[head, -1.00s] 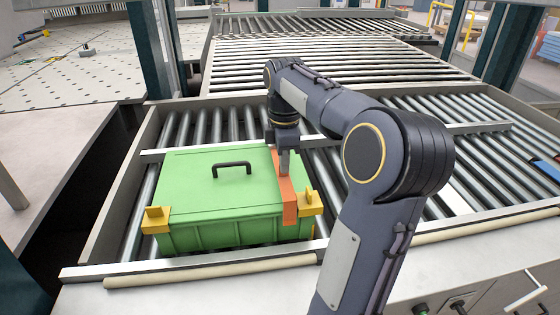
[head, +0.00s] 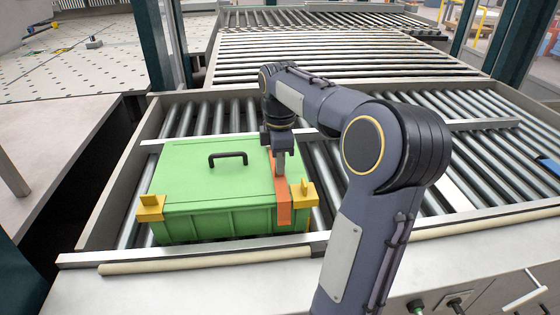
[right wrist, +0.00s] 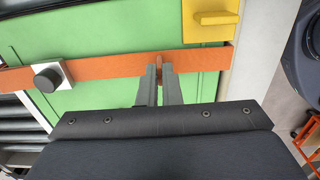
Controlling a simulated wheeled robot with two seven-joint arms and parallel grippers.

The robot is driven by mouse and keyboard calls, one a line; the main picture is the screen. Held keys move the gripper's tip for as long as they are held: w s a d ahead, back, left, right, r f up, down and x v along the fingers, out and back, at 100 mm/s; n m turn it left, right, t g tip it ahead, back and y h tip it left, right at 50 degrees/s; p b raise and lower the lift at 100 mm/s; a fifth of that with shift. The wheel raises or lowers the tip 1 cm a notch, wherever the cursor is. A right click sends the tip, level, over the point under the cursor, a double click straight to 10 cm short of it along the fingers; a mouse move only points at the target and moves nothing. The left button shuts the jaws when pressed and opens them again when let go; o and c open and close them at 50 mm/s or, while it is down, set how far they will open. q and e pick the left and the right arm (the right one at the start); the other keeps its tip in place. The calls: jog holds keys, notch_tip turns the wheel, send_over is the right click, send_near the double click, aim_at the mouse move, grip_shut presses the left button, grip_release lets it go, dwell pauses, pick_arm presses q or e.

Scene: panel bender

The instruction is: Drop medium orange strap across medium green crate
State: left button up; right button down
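The medium green crate (head: 190,180) sits closed on the roller conveyor, with a black handle on its lid and yellow corner pieces at its front. The orange strap (head: 284,208) runs front to back over the right part of the lid, its front end hanging down the front side. I cannot tell whether it touches the lid all along. My right gripper (head: 280,190) is above the strap, its fingers closed around a small upright orange tab; the right wrist view shows the gripper (right wrist: 160,68) and the strap (right wrist: 105,68) too. My left gripper is not in view.
A dark round knob on a white plate (right wrist: 46,78) lies at the strap in the right wrist view. Free rollers (head: 350,62) extend behind the crate. A blue item (head: 550,168) is at the far right.

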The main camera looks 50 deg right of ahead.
jog(key=shift+f, duration=0.2)
jog(key=c, duration=1.5)
grip_release()
jog(key=shift+c, duration=0.2)
notch_tip(320, 180, up, 8)
jog(key=shift+f, duration=0.1)
jog(key=s+a+f+m+t+y, duration=0.1)
jog(key=s+a+f+m, duration=0.3)
jog(key=a, duration=0.4)
jog(key=s+a+f+m+t+y, duration=0.1)
jog(key=s+a+f+m, duration=0.3)
jog(key=a, duration=0.4)
jog(key=s+a+f+m+t+y, duration=0.1)
jog(key=s+a+f+m+t, duration=0.2)
jog(key=s+a+f, duration=0.2)
jog(key=s+a, duration=0.2)
jog(key=a, duration=0.1)
jog(key=shift+a+f+m+t+y, duration=0.15)
jog(key=shift+a+m+t+y, duration=0.15)
jog(key=shift+a+m+y, duration=0.1)
